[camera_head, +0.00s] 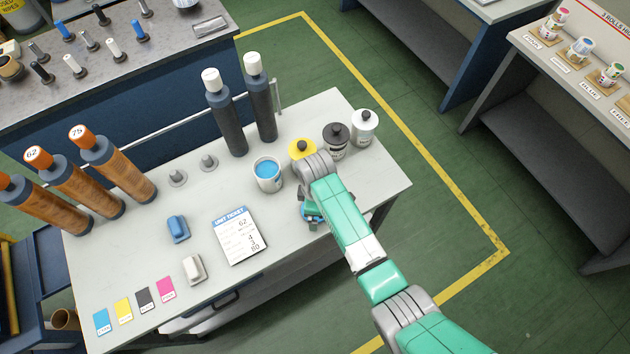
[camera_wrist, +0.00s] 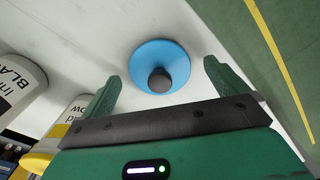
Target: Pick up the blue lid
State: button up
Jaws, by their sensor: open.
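The blue lid (camera_wrist: 150,53) is a round disc with a dark knob (camera_wrist: 160,80), lying on the white table top. My gripper (camera_wrist: 163,84) is open, with its two green fingers apart on either side of the lid's near part and knob. The fingers do not appear to touch the lid. In the head view my gripper (camera_head: 313,217) is low over the table's right part, and my arm hides most of the lid. An open tub with blue contents (camera_head: 268,172) stands to the left of my gripper.
A yellow-lidded tub (camera_head: 300,149), a black-lidded tub (camera_head: 335,140) and a white tub (camera_head: 364,127) stand behind my gripper. Two dark bottles (camera_head: 227,125) stand farther back. A unit ticket (camera_head: 238,236) lies to the left. The table's right edge is close.

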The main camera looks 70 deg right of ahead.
jog(key=shift+f, duration=0.3)
jog(key=c, duration=1.1)
jog(key=shift+o, duration=0.2)
jog(key=shift+r, duration=0.15)
